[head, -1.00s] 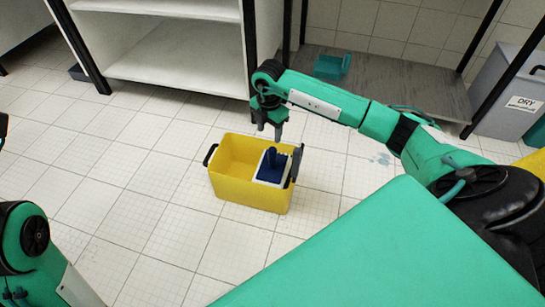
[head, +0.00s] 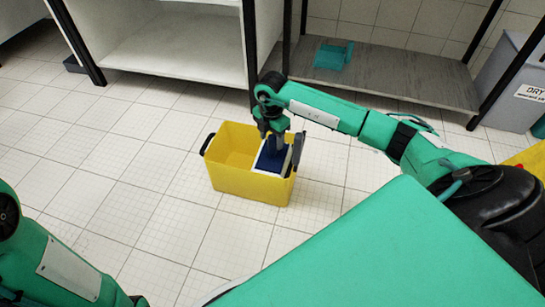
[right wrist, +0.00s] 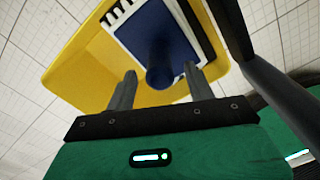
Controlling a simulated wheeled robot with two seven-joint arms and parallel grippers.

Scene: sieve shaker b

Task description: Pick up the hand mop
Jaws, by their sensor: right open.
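The hand mop (head: 270,161) is a dark blue block with an upright blue round handle. It rests on a white wringer tray at the right end of the yellow bucket (head: 245,184). My right gripper (head: 273,140) points down over the mop and hides its handle in the head view. In the right wrist view, my right gripper (right wrist: 158,82) is open, with one finger on each side of the blue handle (right wrist: 160,72). I cannot tell whether a finger touches it. My left gripper is not visible; part of my left arm shows at the lower left.
The bucket stands on a white tiled floor with free room around it. A dark handle (head: 297,154) rises at its right end. A white shelf (head: 180,65) and a grey shelf with a teal dustpan (head: 333,56) stand behind. A grey bin (head: 510,95) is at the right.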

